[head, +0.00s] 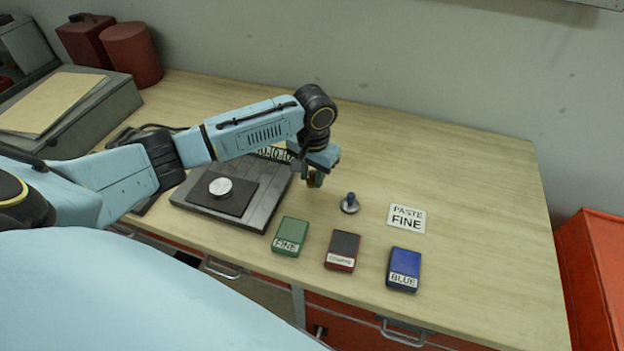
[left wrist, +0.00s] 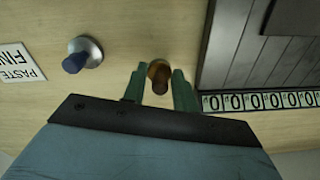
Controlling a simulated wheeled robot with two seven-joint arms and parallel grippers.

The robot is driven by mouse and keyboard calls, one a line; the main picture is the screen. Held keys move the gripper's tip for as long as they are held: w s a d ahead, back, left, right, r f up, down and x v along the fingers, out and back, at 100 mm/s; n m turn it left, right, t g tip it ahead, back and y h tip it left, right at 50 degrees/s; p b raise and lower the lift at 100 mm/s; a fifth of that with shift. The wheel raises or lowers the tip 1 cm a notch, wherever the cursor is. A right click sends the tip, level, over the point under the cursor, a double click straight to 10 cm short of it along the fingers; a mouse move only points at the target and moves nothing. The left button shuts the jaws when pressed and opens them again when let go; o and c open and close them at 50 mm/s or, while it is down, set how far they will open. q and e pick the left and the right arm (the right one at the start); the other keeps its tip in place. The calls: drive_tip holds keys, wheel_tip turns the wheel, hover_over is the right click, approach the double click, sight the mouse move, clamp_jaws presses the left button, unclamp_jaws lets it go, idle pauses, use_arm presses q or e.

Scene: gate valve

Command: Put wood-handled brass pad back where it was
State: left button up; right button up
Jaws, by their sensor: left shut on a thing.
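My left gripper (head: 314,180) reaches over the bench to the right of the dark plate and is shut on the wood-handled brass pad. In the left wrist view the brass pad (left wrist: 159,70) sits between the two green fingers, its brown wooden handle towards the camera. In the head view the gripper mostly hides it. I cannot tell whether the pad touches the bench. A blue-handled steel pad (head: 350,204) stands on the bench to the right; it also shows in the left wrist view (left wrist: 84,54). My right gripper is not in view.
A dark slatted plate (head: 255,205) holds a dark mat with a silver disc (head: 220,187). A number strip (left wrist: 262,101) lies along it. Green (head: 290,237), dark red (head: 342,251) and blue (head: 404,270) boxes line the front. A PASTE FINE card (head: 406,218) lies right. The back right bench is clear.

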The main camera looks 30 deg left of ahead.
sight(313, 173)
use_arm(q)
drive_tip(key=shift+f, duration=1.1)
drive_tip(key=shift+f, duration=0.15)
drive_tip(key=o, duration=0.9)
drive_tip(key=shift+o, duration=0.2)
drive_tip(key=r, duration=1.2)
drive_tip(key=shift+d+r, duration=0.2)
